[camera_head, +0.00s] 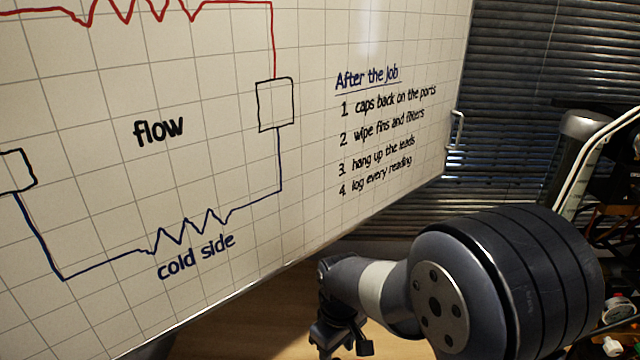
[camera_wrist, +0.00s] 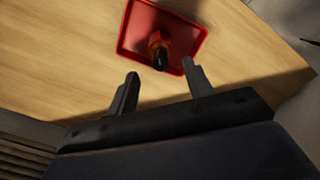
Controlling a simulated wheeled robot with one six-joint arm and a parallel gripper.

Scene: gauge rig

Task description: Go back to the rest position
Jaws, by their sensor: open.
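My gripper (camera_wrist: 160,92) is open in the wrist view, with its two dark fingers apart and nothing between them. It also shows at the bottom of the head view (camera_head: 340,345), partly cut off by the frame edge. Beyond the fingers in the wrist view is a red tray (camera_wrist: 133,40) on a wooden surface. An object with an orange-red body and a black end (camera_wrist: 160,50) is in the tray. The gripper appears apart from it, but the exact gap is hard to tell.
A whiteboard (camera_head: 100,90) with a flow drawing and a written list fills the left of the head view. Window blinds (camera_head: 540,60) hang behind. Equipment with a gauge (camera_head: 618,312) stands at the right edge. The wooden table (camera_wrist: 60,50) has bare room left of the tray.

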